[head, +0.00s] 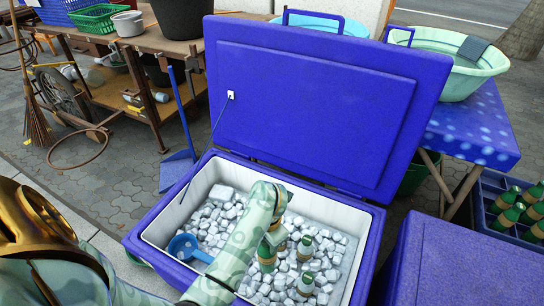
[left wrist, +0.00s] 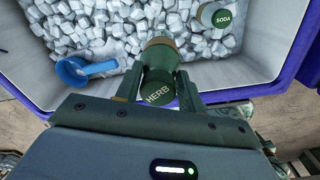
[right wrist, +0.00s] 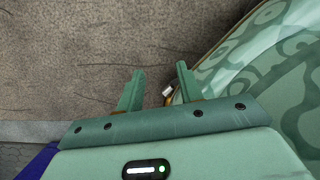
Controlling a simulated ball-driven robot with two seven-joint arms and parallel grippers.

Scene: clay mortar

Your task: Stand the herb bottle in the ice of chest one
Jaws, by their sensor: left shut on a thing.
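The herb bottle (left wrist: 160,53), green and tan with HERB on its cap, is held in my left gripper (left wrist: 157,88). In the head view the gripper (head: 277,228) reaches over an open blue chest (head: 150,258) full of ice (head: 215,213). The bottle (head: 267,256) hangs below the jaws over the ice. I cannot tell whether its base touches the ice. Nothing in view labels this chest as chest one. My right gripper (right wrist: 156,90) is open and empty, above grey ground in the right wrist view.
A blue scoop (head: 187,247) lies at the left. The raised lid (head: 320,100) is behind. A second blue chest (head: 460,265) and a bottle crate (head: 490,188) are at the right.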

